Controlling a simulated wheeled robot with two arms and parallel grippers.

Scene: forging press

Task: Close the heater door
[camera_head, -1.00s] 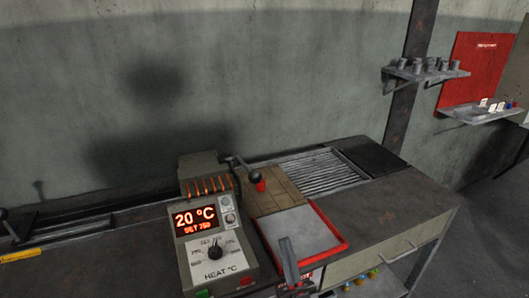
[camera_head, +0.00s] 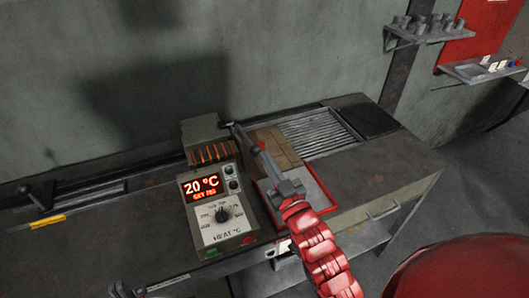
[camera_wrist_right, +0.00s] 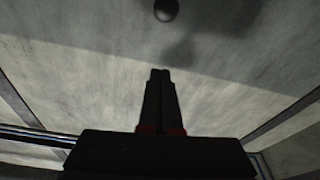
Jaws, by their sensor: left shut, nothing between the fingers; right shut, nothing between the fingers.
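The heater (camera_head: 207,142) is a small grey box with glowing orange coils in front, behind the control unit (camera_head: 215,205) that reads 20 °C. A dark lever (camera_head: 236,130) reaches out from its right side; its end is hidden behind my right gripper. I cannot make out the door panel clearly. My right gripper (camera_head: 261,147) is shut and empty, its tips at or close to the lever's end. In the right wrist view, a dark round knob (camera_wrist_right: 166,10) lies beyond the shut fingers (camera_wrist_right: 160,72), apart from them. My left gripper (camera_head: 122,290) is shut at the bottom edge, mostly cut off.
A red-edged tray (camera_head: 325,190) lies under my right forearm on the dark bench (camera_head: 375,168). A ribbed grate (camera_head: 318,133) lies behind it. Wall shelves with small parts (camera_head: 420,32) hang at the upper right. A yellow strip (camera_head: 47,221) lies at the left.

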